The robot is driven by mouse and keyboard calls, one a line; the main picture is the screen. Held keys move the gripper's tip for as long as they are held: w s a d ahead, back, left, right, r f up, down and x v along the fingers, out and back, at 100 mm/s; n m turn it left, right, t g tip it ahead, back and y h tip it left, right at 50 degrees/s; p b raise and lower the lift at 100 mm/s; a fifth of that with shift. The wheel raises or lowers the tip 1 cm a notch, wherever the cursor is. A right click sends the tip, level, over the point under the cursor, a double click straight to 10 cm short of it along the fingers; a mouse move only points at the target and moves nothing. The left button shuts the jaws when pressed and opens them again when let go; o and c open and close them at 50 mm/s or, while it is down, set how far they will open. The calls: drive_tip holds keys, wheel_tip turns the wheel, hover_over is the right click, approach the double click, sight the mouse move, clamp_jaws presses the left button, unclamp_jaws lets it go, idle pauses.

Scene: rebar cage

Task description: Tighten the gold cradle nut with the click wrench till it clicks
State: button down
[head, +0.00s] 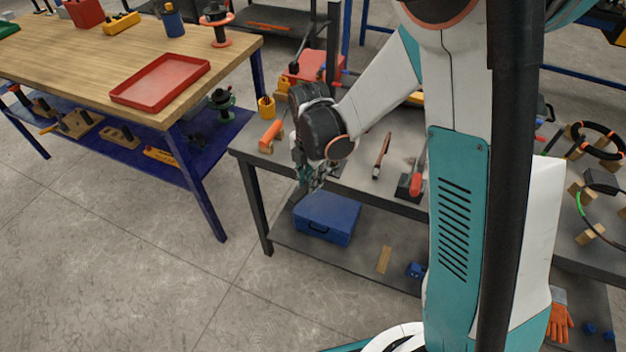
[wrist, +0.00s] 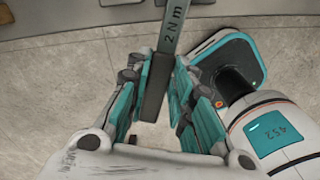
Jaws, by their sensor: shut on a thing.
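My gripper (wrist: 160,80) is shut on a flat grey bar marked "2 N m", the click wrench (wrist: 173,28). The wrench runs between the teal fingers and out of the top of the wrist view, so its far end is hidden. In the head view my gripper (head: 314,180) hangs at the front edge of the dark grey bench (head: 345,184), above the lower shelf. The wrench cannot be made out clearly there. I cannot pick out the gold cradle nut in either view.
A blue case (head: 328,217) sits on the lower shelf below my gripper. A brown-handled tool (head: 381,155) and an orange-handled tool (head: 270,135) lie on the grey bench. A wooden bench (head: 60,50) with a red tray (head: 160,83) stands left. Floor in front is clear.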

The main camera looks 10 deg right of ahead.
drive_tip(key=shift+s+d+n, duration=0.15)
drive_tip(key=shift+s+n, duration=0.05)
drive_tip(key=shift+n, duration=0.1)
drive_tip(key=shift+r, duration=0.1)
drive_tip(key=shift+r+p, duration=1.7)
drive_tip(key=shift+r, duration=0.8)
drive_tip(key=shift+f, duration=0.1)
